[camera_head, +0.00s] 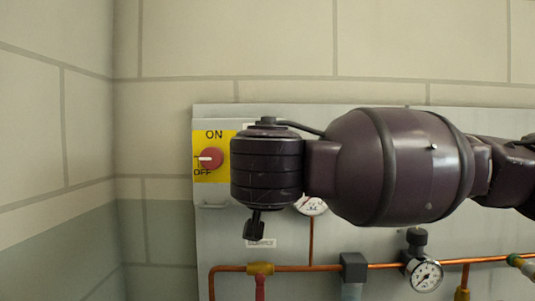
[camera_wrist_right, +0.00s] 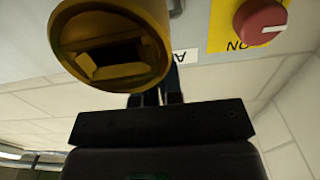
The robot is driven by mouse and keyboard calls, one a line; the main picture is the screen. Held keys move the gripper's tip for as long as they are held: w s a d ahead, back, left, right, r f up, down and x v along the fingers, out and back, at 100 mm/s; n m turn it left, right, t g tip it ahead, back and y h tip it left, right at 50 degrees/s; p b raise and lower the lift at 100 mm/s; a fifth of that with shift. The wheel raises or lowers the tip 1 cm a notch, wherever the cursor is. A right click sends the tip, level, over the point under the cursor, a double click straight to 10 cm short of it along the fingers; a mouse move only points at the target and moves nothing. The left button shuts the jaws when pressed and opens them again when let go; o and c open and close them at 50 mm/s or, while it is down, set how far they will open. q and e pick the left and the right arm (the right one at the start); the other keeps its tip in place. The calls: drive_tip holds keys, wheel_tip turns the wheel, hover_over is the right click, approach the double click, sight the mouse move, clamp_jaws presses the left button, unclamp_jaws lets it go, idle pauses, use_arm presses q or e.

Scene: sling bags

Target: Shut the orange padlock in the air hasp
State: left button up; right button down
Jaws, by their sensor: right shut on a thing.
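The orange padlock (camera_wrist_right: 150,20) shows close up in the right wrist view as a golden-orange rounded body with a dark, roughly rectangular recess in its face. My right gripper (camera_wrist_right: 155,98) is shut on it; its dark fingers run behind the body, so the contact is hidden. In the head view my right wrist covers the padlock and the gripper's fingertips. The air hasp cannot be made out in either view; a white label beginning with A (camera_wrist_right: 185,57) shows beside the padlock. My left gripper is not in view.
A grey panel (camera_head: 222,240) carries a red ON/OFF knob (camera_head: 210,158) on a yellow plate, left of my wrist. Copper pipes (camera_head: 320,267) and a round gauge (camera_head: 426,276) lie below. A second gauge (camera_head: 312,206) is partly hidden.

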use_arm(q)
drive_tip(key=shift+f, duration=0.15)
use_arm(e)
drive_tip(key=shift+w, duration=0.55)
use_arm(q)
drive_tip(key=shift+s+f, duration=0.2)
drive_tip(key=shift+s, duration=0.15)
use_arm(e)
drive_tip(key=shift+w, duration=0.4)
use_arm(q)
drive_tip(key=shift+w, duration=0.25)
use_arm(e)
drive_tip(key=shift+w, duration=0.9)
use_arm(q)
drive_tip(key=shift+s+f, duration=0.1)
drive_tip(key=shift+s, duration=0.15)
use_arm(e)
drive_tip(key=shift+f, duration=0.15)
drive_tip(key=c, duration=1.3)
unclamp_jaws()
drive_tip(key=o, duration=0.8)
drive_tip(key=shift+c, duration=0.2)
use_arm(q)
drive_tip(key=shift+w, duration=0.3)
